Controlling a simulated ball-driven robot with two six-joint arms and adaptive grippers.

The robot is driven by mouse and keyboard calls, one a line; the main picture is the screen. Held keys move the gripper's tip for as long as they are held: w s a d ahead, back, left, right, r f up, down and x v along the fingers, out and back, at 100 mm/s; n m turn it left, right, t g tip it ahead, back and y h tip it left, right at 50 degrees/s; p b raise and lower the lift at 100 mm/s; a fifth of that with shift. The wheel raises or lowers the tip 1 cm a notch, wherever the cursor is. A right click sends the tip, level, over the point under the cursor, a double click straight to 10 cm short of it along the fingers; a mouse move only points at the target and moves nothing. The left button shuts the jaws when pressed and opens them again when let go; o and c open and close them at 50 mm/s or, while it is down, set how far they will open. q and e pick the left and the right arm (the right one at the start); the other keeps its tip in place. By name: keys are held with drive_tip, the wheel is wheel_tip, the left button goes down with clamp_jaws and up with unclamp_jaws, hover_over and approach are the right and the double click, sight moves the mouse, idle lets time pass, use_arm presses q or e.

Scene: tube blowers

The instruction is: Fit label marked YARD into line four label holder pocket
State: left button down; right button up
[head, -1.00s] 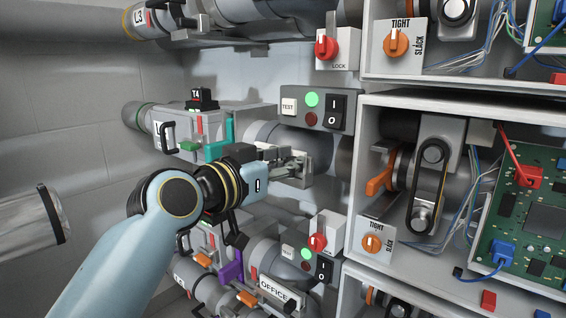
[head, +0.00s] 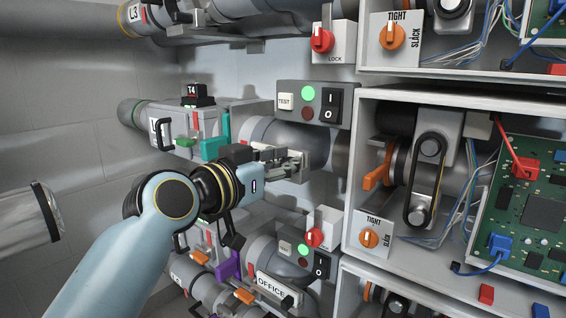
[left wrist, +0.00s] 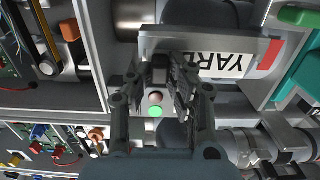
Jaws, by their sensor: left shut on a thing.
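The label marked YARD (left wrist: 228,66) is white with black letters and lies against the grey label holder (left wrist: 190,46) in the left wrist view. The holder has a red strip (left wrist: 272,54) at its far end. My left gripper (left wrist: 172,80) is shut on the near end of the label, and its fingers hide that end. Part of the last letter is covered, and I cannot tell how deep the label sits in the pocket. In the head view my left gripper (head: 290,163) is at the line four pipe beside the grey holder plate (head: 303,167). My right gripper is not in view.
A switch panel with TEST button, green lamp (head: 308,93) and black rocker switch stands just above the gripper. The OFFICE label (head: 278,290) is below. An open drive box (head: 350,170) stands right.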

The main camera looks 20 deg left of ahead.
use_arm(q)
drive_tip(key=shift+f, duration=0.15)
drive_tip(key=c, duration=1.1)
unclamp_jaws()
drive_tip(key=shift+c, duration=0.2)
drive_tip(key=v, duration=1.2)
